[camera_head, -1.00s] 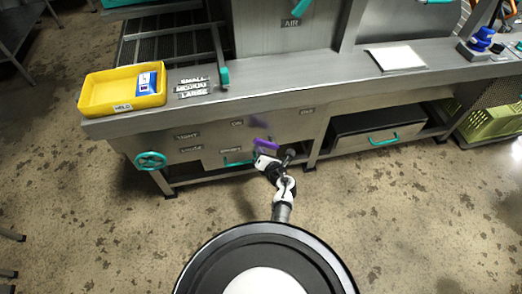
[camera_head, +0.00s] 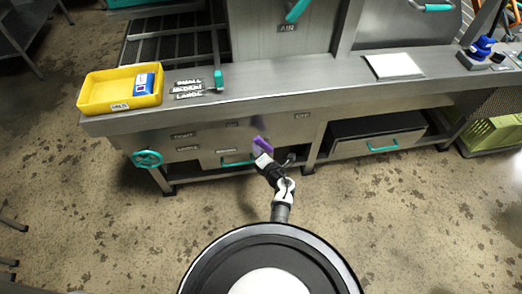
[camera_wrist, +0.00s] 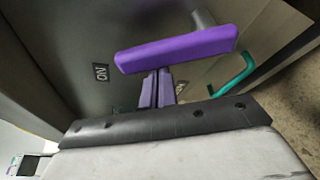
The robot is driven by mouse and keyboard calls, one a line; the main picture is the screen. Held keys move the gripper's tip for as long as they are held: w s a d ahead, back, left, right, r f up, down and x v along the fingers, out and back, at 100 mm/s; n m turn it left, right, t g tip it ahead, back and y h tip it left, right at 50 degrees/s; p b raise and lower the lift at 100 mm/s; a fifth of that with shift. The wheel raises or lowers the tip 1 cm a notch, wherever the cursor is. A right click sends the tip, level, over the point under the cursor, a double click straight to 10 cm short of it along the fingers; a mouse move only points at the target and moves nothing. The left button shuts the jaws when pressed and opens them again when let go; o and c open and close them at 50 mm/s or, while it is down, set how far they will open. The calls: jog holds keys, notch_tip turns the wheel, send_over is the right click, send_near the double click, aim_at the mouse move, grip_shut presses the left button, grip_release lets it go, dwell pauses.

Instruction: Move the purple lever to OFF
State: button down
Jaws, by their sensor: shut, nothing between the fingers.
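The purple lever (camera_head: 263,145) sits on the front panel of the steel bench, below the worktop. The ON label (camera_head: 231,124) is up and left of it, and the OFF label (camera_head: 302,115) is up and right. In the wrist view the lever's purple bar (camera_wrist: 175,48) lies across the top, with a grey stem behind its right part. My gripper (camera_head: 262,156) is shut and empty close to the lever. In the wrist view its narrow fingers (camera_wrist: 157,74) end just under the bar; I cannot tell whether they touch. The ON label (camera_wrist: 101,73) also shows there.
A teal handwheel (camera_head: 147,159) is left on the panel. A drawer with a teal handle (camera_head: 238,162) lies below left of the lever, and another (camera_head: 383,146) to the right. A yellow tray (camera_head: 120,90) stands on the worktop. The floor in front is open.

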aim_at(267, 145)
jog(key=d+m, duration=0.1)
jog(key=r+m+y, duration=0.1)
jog(key=m, duration=0.1)
jog(key=shift+w+d+r+t, duration=0.2)
jog(key=shift+w+d+t, duration=0.1)
jog(key=shift+d, duration=0.05)
jog(key=m, duration=0.1)
jog(key=d+m, duration=0.1)
jog(key=m+t+b, duration=0.1)
jog(key=shift+w+d+r+m+y, duration=0.25)
jog(key=shift+d+r+m+y, duration=0.05)
jog(key=shift+d+y, duration=0.1)
jog(key=shift+w+d+f+m+t+h+b, duration=0.15)
jog(key=shift+d+m+t+b, duration=0.5)
jog(key=shift+m, duration=1)
jog(key=shift+w+d+f+m+t+h+b, duration=0.15)
jog(key=shift+d+m+t+b, duration=0.5)
jog(key=shift+m, duration=1.05)
jog(key=shift+w+d+f+m+t+h+b, duration=0.15)
jog(key=shift+d+m+t+b, duration=0.25)
jog(key=shift+d+m+b, duration=0.85)
jog(key=shift+a+m+p, duration=0.3)
jog(key=shift+m+p, duration=0.15)
jog(key=shift+m, duration=0.15)
